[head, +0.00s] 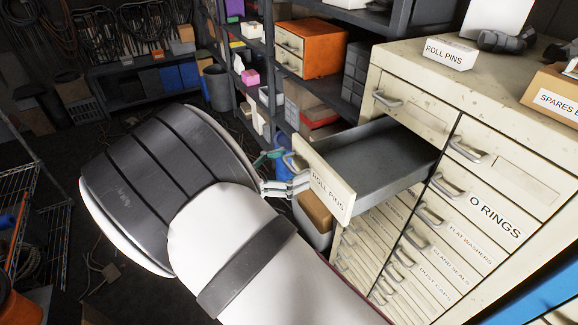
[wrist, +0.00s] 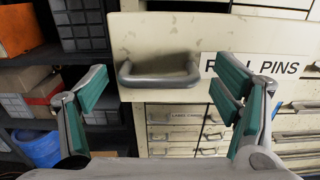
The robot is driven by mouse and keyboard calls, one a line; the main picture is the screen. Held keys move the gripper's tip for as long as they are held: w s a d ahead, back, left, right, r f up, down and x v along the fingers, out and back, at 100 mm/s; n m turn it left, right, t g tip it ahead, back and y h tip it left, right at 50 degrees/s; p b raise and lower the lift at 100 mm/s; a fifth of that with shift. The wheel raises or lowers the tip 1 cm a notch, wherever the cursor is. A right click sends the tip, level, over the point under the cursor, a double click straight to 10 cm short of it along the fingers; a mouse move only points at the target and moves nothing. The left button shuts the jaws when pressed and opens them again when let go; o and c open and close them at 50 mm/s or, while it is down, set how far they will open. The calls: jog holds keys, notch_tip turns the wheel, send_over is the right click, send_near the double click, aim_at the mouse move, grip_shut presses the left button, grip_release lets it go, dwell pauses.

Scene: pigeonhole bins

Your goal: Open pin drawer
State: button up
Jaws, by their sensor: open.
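The roll pins drawer (head: 323,181) is pulled well out of the cream cabinet (head: 410,75), and its grey inside (head: 385,160) looks empty. In the wrist view its front (wrist: 195,35) bears a "ROLL PINS" label (wrist: 222,66), partly hidden by a finger. Its grey bar handle (wrist: 160,78) lies between my fingertips and apart from both. My gripper (wrist: 168,88) is open, with green pads either side of the handle. In the head view my gripper (head: 277,172) is at the drawer front, partly hidden by my arm.
A small "ROLL PINS" box (head: 451,53) and a "SPARES" box (head: 555,97) stand on the cabinet top. More labelled drawers (head: 450,250) lie below and beside the open one. Dark shelves (head: 270,50) stand behind to the left.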

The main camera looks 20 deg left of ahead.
jog(key=shift+s+a, duration=0.1)
jog(key=v, duration=1.1)
jog(key=shift+s+a, duration=0.25)
jog(key=shift+s, duration=0.05)
